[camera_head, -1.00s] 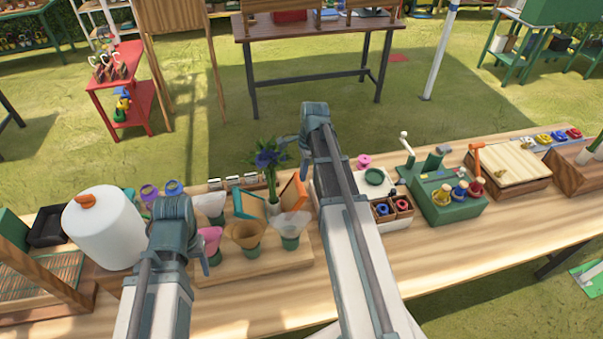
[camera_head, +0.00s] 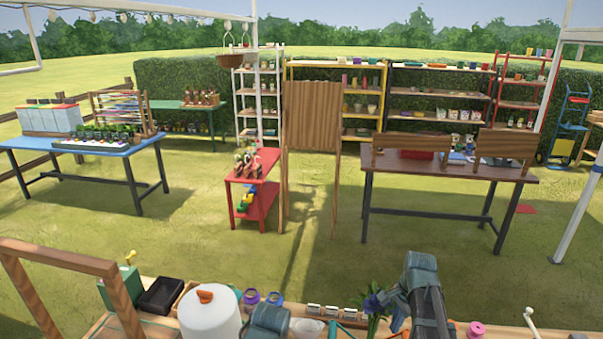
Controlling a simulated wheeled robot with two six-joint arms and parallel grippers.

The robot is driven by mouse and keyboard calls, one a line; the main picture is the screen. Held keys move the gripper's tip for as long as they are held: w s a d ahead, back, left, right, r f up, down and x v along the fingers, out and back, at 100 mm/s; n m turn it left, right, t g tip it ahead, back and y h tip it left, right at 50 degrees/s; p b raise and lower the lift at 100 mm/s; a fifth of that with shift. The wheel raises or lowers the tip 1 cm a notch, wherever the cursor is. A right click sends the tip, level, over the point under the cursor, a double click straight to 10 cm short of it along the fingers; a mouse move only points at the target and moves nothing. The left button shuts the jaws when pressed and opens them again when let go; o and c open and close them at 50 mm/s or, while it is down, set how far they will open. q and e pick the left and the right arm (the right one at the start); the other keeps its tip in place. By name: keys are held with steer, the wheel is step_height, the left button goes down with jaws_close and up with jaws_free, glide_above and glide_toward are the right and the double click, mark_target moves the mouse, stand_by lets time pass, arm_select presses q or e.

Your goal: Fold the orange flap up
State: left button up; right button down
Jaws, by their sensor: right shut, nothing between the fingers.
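Only a small sliver of the orange flap (camera_head: 406,334) shows at the bottom edge, partly covered by my right arm; its angle cannot be told. My right gripper (camera_head: 396,320) is at the bottom, close to the flap and mostly hidden by my arm; it is shut and empty. Whether it touches the flap cannot be seen. The top of my left arm shows at the bottom, left of the middle, but its gripper is not in view.
A white canister (camera_head: 208,318) with an orange knob, a black tray (camera_head: 160,296) and a wooden frame (camera_head: 62,262) stand to the left. Grass lies beyond the bench, with a red shelf (camera_head: 254,190) and tables.

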steer(key=s+a+f+n+h+b, duration=0.1)
steer(key=s+a+f+n+b, duration=0.1)
steer(key=s+a+n, duration=0.5)
steer(key=s+a+f+n+h+b, duration=0.1)
steer(key=s+a+f+n+b, duration=0.2)
steer(key=s+a+n, duration=0.4)
steer(key=a+n, duration=0.5)
steer(key=a, duration=0.4)
steer(key=shift+s+n+g, duration=0.3)
steer(key=shift+h, duration=0.3)
